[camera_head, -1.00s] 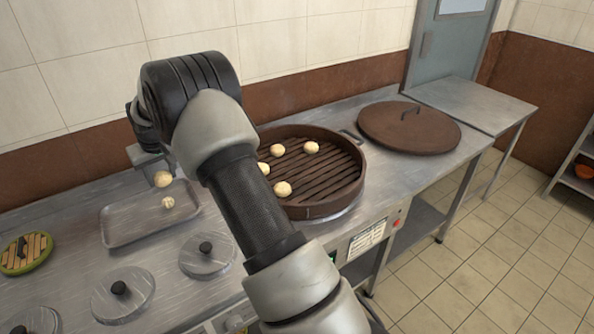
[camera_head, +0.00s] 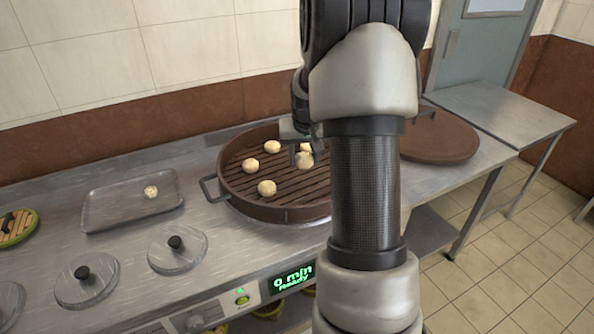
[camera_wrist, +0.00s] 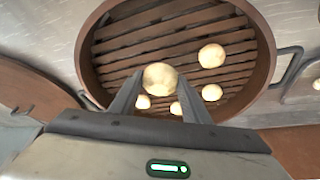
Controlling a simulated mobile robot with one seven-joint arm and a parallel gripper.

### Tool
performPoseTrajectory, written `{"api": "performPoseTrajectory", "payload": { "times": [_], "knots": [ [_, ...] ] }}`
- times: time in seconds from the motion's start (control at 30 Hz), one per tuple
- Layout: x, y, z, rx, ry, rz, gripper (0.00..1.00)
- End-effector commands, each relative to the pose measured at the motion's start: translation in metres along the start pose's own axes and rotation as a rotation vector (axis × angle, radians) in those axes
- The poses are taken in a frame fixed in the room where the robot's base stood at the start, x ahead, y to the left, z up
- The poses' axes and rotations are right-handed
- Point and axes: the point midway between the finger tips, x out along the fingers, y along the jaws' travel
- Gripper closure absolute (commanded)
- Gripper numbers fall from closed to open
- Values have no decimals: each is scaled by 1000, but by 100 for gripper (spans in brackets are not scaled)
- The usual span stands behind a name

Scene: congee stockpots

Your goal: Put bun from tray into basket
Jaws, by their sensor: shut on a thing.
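My gripper (camera_head: 304,153) is shut on a pale round bun (camera_head: 304,161) and holds it over the slatted brown basket (camera_head: 282,214). In the wrist view, the held bun (camera_wrist: 160,76) sits between the fingertips, with the basket's rim (camera_wrist: 88,62) and slats beyond it. Several other buns (camera_head: 267,187) lie on the slats. The grey metal tray (camera_head: 112,207) stands to the left with one bun (camera_head: 151,191) on it. My arm hides the basket's right side in the head view.
A round brown lid (camera_head: 440,140) with a handle lies right of the basket, partly behind my arm. Metal pot lids with black knobs (camera_head: 176,243) sit at the front left. A tiled wall runs behind the counter. The basket has side handles (camera_head: 210,190).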

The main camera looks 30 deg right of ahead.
Motion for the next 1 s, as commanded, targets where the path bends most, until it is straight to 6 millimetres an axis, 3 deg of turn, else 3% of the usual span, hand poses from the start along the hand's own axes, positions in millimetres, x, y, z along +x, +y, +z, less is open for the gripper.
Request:
{"api": "performPoseTrajectory", "payload": {
  "times": [0.17,0.4,0.63,0.8,1.0],
  "knots": [
    [5,14,10,24,-1,9,79],
    [46,14,28,26,-3,10,79],
    [63,13,34,25,-2,10,79],
    [86,13,44,24,-4,10,79],
    [90,13,45,24,1,10,79]
  ]
}}
